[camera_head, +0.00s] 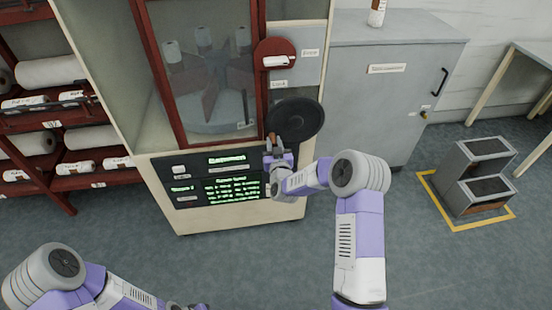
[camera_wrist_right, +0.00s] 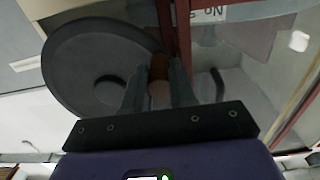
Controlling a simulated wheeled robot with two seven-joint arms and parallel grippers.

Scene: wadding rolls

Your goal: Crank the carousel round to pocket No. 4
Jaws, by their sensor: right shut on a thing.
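The carousel (camera_head: 212,85) stands behind the glass door of a cream cabinet, with reddish-brown dividers and several pale rolls. Its pocket numbers are too small to read. The crank is a dark round disc (camera_head: 297,118) on the cabinet's right front; the disc also shows in the right wrist view (camera_wrist_right: 85,65). My right gripper (camera_head: 272,143) is shut on the crank's brown handle (camera_wrist_right: 158,68) at the disc's lower left edge in the head view. The handle sits between both fingers in the right wrist view. My left arm shows at the lower left; its fingers are out of frame.
A control panel (camera_head: 215,181) with green text, too small to read, lies below the door. A red shelf (camera_head: 72,184) with rolls stands left. A grey cabinet (camera_head: 375,95) stands right. Open floor lies in front.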

